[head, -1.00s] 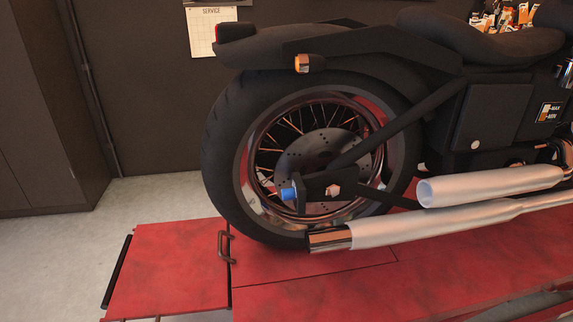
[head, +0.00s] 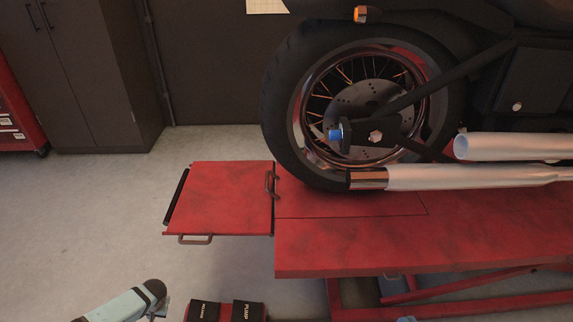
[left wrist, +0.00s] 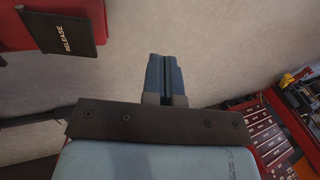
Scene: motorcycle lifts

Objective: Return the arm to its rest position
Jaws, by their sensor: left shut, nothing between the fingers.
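My left gripper (left wrist: 166,75) is in the left wrist view, its two blue-grey fingers shut together with nothing between them. It hangs over bare grey floor, apart from the black RELEASE pedal (left wrist: 72,42) at upper left. In the head view, a light-blue part of my left arm (head: 120,306) enters at the bottom left, left of the pedals; the fingers cannot be made out there. My right gripper is not in view.
A motorcycle's rear wheel (head: 362,105) stands on the red lift (head: 345,245), with a red end plate (head: 220,195) at left. The RELEASE (head: 203,310) and PUMP (head: 249,310) pedals are low in front. A red tool cabinet (left wrist: 262,138) is at right. Floor at left is clear.

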